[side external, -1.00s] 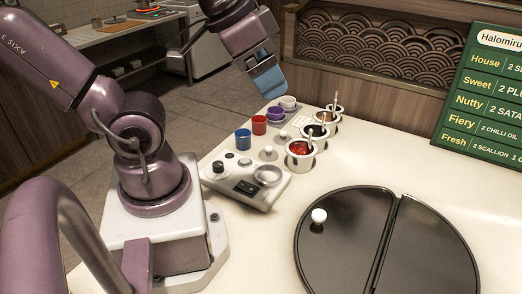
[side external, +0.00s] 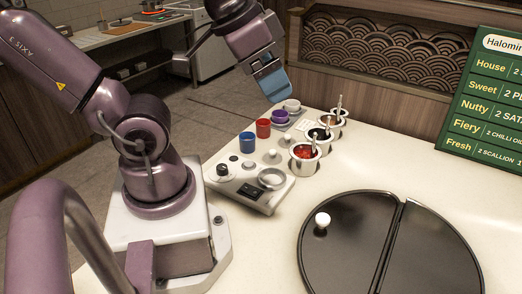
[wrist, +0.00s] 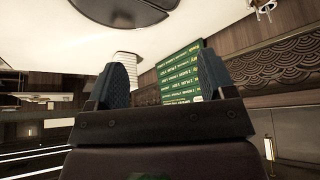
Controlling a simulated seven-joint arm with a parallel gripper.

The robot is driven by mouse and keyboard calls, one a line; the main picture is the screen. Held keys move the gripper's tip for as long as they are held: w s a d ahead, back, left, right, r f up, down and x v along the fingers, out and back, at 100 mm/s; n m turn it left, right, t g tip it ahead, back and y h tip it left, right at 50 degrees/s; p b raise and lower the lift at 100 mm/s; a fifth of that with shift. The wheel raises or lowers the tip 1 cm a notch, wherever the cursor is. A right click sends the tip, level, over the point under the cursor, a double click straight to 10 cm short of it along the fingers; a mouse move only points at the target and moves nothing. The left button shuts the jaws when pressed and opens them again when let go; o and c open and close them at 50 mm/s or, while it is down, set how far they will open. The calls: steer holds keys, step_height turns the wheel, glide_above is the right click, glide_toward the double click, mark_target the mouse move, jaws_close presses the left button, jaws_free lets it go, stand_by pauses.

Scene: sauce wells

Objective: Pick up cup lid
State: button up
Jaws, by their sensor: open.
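My gripper (side external: 272,84) hangs in the air above the far end of the counter, with blue fingers, near the small cups. In the wrist view its two blue fingers (wrist: 164,75) stand wide apart with nothing held between them. No thing is plainly a cup lid. Two small white knobs, one nearer (side external: 270,156) and one farther (side external: 285,141), stand beside the cups; I cannot tell whether they sit on lids. A white ribbed thing (wrist: 128,62), perhaps a stack, shows beside the left finger in the wrist view; I cannot tell what it is.
A blue cup (side external: 247,142), red cup (side external: 263,128), purple cup (side external: 281,117) and white cup (side external: 292,105) line up behind a control box (side external: 238,190). Sauce wells (side external: 304,163) with spoons stand to their right. A black split round cover (side external: 345,245) fills the front right.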

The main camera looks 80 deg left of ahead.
steer(key=w+a+f+n+g, duration=0.35)
steer(key=a+f+n, duration=0.25)
steer(key=a+f, duration=0.6)
steer(key=n+y, duration=0.2)
steer(key=n, duration=0.1)
glide_toward(273, 150)
steer(key=x, duration=1)
steer(key=shift+d+f, duration=0.1)
steer(key=c, duration=0.7)
